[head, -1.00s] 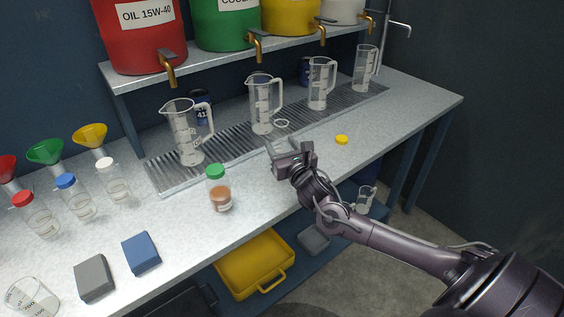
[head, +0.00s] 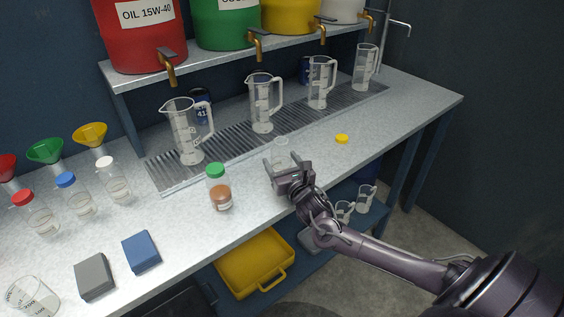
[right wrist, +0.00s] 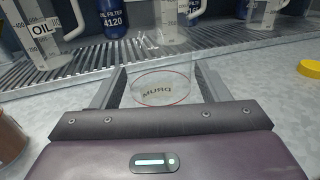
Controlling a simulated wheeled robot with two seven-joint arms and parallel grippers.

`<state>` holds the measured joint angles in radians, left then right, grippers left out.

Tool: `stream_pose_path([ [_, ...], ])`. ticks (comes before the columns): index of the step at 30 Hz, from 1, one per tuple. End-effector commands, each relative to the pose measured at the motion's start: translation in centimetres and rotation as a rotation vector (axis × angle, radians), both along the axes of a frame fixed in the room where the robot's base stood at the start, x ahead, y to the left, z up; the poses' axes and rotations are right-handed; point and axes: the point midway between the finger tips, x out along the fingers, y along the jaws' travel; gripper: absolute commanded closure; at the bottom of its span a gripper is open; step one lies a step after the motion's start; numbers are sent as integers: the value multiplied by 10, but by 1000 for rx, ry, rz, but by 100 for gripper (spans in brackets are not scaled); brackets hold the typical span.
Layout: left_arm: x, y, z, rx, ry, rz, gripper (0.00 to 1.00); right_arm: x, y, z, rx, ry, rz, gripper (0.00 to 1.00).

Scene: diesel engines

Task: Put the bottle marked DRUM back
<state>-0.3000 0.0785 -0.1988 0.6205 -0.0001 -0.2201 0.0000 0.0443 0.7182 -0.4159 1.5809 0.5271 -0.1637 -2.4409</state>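The bottle marked DRUM (head: 281,152) is clear, uncapped and looks empty. In the right wrist view it stands upright between the fingers, and its lettering (right wrist: 157,92) reads reversed through the clear wall. My right gripper (head: 282,164) has one finger on each side of the bottle and appears shut on it; contact is hard to see. The bottle is at or just above the counter, in front of the drain grate; I cannot tell whether its base touches. A yellow cap (head: 342,139) lies on the counter to the right. My left gripper is not in view.
A bottle with a green cap (head: 220,188) and brown contents stands to the left. Capped bottles (head: 79,196) stand further left by the funnels (head: 90,134). Measuring jugs (head: 187,132) stand on the grate (head: 233,144) under the taps. The counter between bottle and cap is free.

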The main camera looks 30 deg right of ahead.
Motion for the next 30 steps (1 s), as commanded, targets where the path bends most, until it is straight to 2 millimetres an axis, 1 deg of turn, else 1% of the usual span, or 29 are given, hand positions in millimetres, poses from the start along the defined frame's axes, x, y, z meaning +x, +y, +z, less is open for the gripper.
stream_pose_path([
  [10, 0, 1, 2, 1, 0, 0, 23, 0, 0, 3, 0, -1, 0, 26],
  [13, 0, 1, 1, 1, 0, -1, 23, -8, 2, 1, -2, 2, 2, 26],
  [17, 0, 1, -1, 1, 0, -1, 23, -30, 6, 0, -1, 3, 3, 26],
  [24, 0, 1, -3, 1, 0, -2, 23, -80, 15, 0, -1, 5, 3, 26],
  [27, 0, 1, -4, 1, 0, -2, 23, -96, 18, 1, 0, 3, 2, 26],
  [30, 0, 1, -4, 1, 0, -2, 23, -108, 20, 1, 0, 2, 1, 26],
])
